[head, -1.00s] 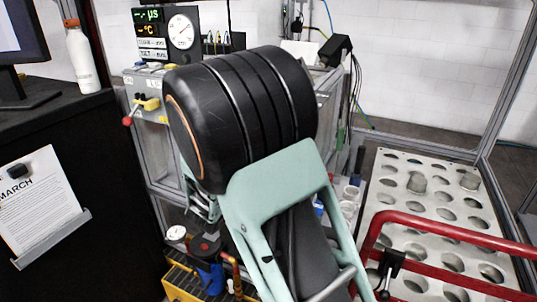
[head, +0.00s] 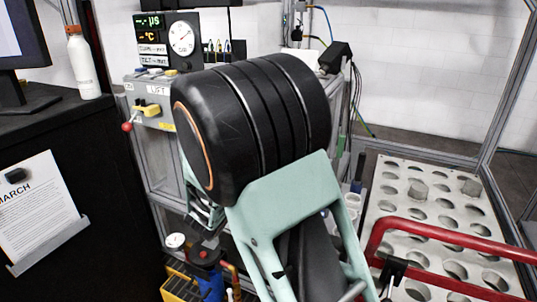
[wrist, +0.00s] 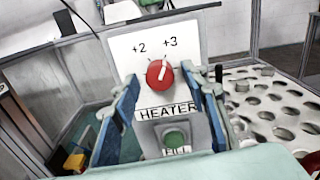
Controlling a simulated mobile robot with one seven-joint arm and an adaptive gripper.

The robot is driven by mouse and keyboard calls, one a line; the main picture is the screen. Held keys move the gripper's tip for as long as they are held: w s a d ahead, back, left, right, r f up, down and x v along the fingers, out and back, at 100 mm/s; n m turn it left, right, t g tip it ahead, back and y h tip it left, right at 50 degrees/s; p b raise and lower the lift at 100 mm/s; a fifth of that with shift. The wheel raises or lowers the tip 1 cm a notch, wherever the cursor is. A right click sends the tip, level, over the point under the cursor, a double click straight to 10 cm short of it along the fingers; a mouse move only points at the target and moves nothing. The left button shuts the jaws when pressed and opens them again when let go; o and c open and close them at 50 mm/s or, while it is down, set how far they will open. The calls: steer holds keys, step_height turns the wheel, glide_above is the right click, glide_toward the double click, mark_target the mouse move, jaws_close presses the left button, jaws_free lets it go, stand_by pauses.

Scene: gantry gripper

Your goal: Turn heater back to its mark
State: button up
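The heater panel (wrist: 205,35) is a white plate with "+2" and "+3" marks and a "HEATER" label, upright in the wrist view. Its red knob (wrist: 153,82) is at the middle, with a white pointer line tilted up and slightly right, towards the +3 side. My gripper (wrist: 160,76) is open, with one blue finger left of the knob and one right of it. Both fingers look apart from the knob, with gaps showing; depth is hard to judge. In the head view my dark arm hides the heater and most of my gripper.
A green button (wrist: 175,138) labelled "FILL" sits below the heater label. A tray with round holes (head: 398,172) and a red rail (head: 440,231) are at the right. A station with a dial gauge (head: 182,38) and red-tipped lever (head: 127,127) stands behind my arm at left.

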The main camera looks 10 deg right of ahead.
steer(key=v, duration=1.2)
steer(key=shift+d, duration=0.15)
